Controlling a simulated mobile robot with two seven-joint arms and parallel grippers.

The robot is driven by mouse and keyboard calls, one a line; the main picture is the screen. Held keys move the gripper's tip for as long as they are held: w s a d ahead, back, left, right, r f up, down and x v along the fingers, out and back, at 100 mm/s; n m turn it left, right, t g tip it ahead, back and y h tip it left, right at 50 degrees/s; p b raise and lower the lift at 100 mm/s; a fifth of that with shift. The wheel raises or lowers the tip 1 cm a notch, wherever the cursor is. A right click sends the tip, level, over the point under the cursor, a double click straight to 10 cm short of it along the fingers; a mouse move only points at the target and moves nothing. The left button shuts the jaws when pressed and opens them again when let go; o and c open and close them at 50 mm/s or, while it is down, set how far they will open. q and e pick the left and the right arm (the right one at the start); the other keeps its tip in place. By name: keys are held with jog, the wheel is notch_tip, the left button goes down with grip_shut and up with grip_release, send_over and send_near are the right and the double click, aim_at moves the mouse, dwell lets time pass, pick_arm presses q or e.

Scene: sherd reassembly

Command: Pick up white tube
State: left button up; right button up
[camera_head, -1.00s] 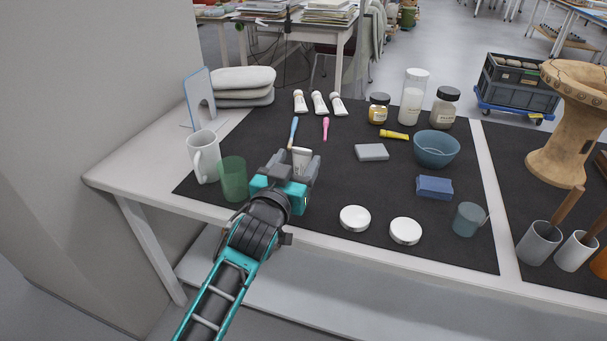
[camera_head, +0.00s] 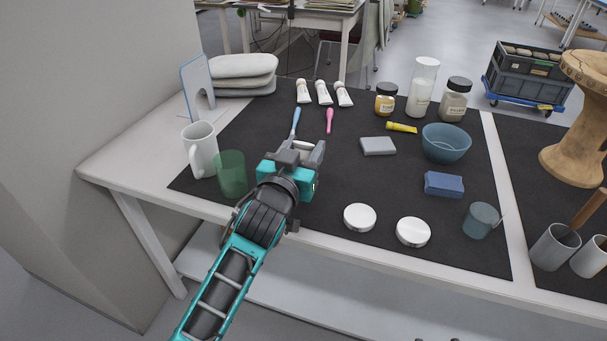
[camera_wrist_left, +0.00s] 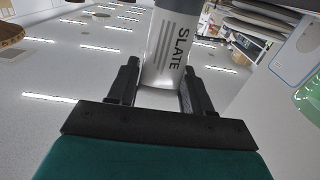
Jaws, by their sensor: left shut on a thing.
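My left gripper (camera_head: 302,151) is shut on a white tube (camera_wrist_left: 166,48) above the left part of the dark mat. In the left wrist view the tube stands out beyond the fingers, with dark stripes, the word SLATE and a grey band at its far end. In the head view only a little of this tube (camera_head: 303,145) shows; the gripper hides the rest. My right gripper is not in view.
A white mug (camera_head: 203,148) and a green cup (camera_head: 231,174) stand left of the gripper. Blue (camera_head: 295,122) and pink (camera_head: 330,120) tools lie behind it. Two white round lids (camera_head: 360,217) (camera_head: 413,231) and a grey block (camera_head: 378,146) lie to the right. The mat's middle is mostly clear.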

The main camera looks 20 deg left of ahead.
pick_arm(q)
jog(key=shift+r, duration=0.1)
jog(key=shift+r, duration=0.55)
notch_tip(320, 180, up, 19)
jog(key=p, duration=0.6)
jog(key=shift+f, duration=0.1)
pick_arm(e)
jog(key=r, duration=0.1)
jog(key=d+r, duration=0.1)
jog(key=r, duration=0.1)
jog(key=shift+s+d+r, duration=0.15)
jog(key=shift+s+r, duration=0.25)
pick_arm(q)
jog(key=shift+f, duration=0.15)
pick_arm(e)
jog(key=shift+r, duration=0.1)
